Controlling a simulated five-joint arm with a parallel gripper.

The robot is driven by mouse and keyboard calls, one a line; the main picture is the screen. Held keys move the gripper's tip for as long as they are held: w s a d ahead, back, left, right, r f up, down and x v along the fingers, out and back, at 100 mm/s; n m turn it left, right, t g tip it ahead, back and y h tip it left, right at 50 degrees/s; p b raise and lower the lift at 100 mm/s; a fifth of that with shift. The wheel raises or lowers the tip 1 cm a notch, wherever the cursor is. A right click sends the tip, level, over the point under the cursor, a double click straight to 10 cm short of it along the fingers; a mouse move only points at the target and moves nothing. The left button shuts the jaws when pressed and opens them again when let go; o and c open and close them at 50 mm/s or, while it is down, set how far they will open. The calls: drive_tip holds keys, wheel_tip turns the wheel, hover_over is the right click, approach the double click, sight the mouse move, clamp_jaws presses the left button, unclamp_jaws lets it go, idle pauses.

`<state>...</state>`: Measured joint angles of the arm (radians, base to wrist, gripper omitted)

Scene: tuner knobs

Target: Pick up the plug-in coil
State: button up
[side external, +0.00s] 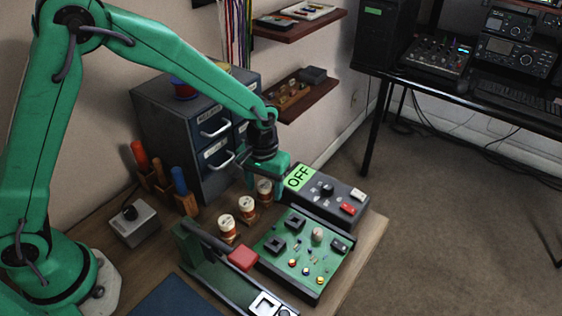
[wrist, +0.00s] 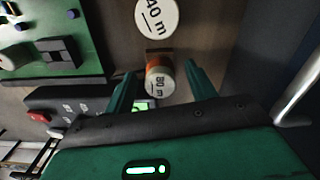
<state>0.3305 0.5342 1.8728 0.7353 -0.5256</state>
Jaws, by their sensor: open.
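Three plug-in coils with white labelled tops and copper-coloured bodies stand in a row on the bench in the side view: a near one (side external: 228,228), a middle one (side external: 246,208) and a far one (side external: 265,188). My gripper (side external: 265,183) points down at the far coil, with a finger close to its right side. In the wrist view, my gripper (wrist: 160,70) is open, with one finger on each side of the coil marked 80 m (wrist: 159,82). I cannot tell whether either finger touches it. The coil marked 40 m (wrist: 156,17) stands just beyond, outside the fingers.
A dark box with a green OFF display (side external: 299,177) sits close right of my gripper. A green circuit board (side external: 276,248) with black sockets lies in front of it. A drawer cabinet (side external: 170,122) stands behind the coils. A red-ended lever (side external: 243,258) is near the board's left edge.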

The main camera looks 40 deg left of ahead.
sight(265, 184)
idle(0.3)
drive_tip(key=c, duration=1.1)
drive_tip(key=shift+r, duration=0.1)
drive_tip(key=shift+r, duration=0.8)
wheel_tip(265, 184, up, 2)
drive_tip(key=shift+r, duration=0.25)
drive_tip(key=s+d+r, duration=0.2)
drive_tip(key=s, duration=0.1)
drive_tip(key=s+d+r, duration=0.2)
drive_tip(key=s+d, duration=0.1)
drive_tip(key=s+d+r, duration=0.2)
drive_tip(key=s, duration=0.1)
drive_tip(key=shift+d+r, duration=0.3)
drive_tip(key=shift+r, duration=0.1)
